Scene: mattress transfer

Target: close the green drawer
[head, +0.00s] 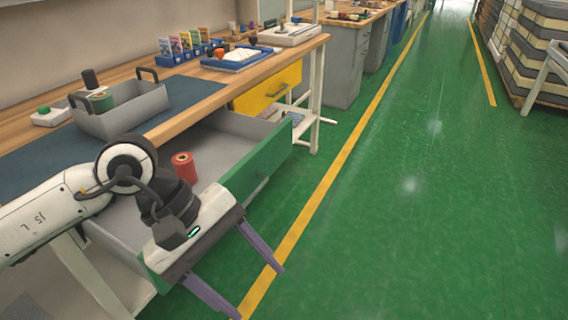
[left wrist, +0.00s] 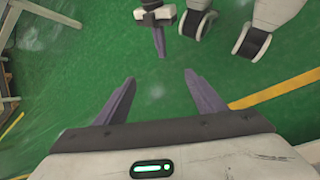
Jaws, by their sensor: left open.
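The green drawer (head: 262,165) stands pulled out from under the wooden workbench, its grey inside open to view. A red spool (head: 183,167) stands in it. My left arm reaches across the near part of the drawer and hides part of its front. My left gripper (head: 260,292) is open and empty, its purple fingers pointing down over the floor on the outer side of the drawer front. In the left wrist view, the left fingers (left wrist: 159,78) are apart with only green floor between them. My right gripper (left wrist: 157,35) shows at the top of that view; its jaw opening is unclear.
A yellow drawer (head: 268,90) beside the green one is shut. A grey open bin (head: 125,118) holding a green spool stands on the workbench (head: 190,118). Stacked mattresses (head: 535,60) stand far right. The green floor to the right is clear.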

